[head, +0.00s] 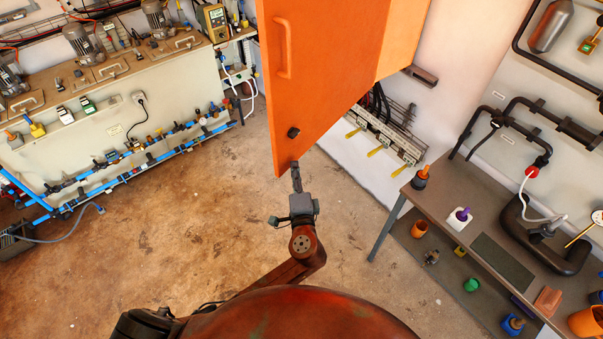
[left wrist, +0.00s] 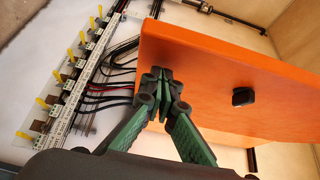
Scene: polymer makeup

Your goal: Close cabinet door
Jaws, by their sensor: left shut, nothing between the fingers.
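The orange cabinet door (head: 325,75) stands open in the head view, with an orange handle (head: 283,47) and a black knob (head: 293,132) on its face. The cabinet's orange side (head: 405,38) is behind it at the right. My left gripper (head: 296,168) is shut and empty at the door's lower corner. In the left wrist view its closed fingertips (left wrist: 162,73) overlap the orange door (left wrist: 215,75) near its left end, with a black knob (left wrist: 243,96) to the right. I cannot tell whether they touch the door. My right gripper is in neither view.
Yellow-levered terminals (head: 378,150) with black cables are on the wall below the cabinet. A grey table (head: 450,205) with cups and tools stands at the right. A workbench (head: 110,70) with motors and blue pipes is at the left. The floor (head: 190,200) between is clear.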

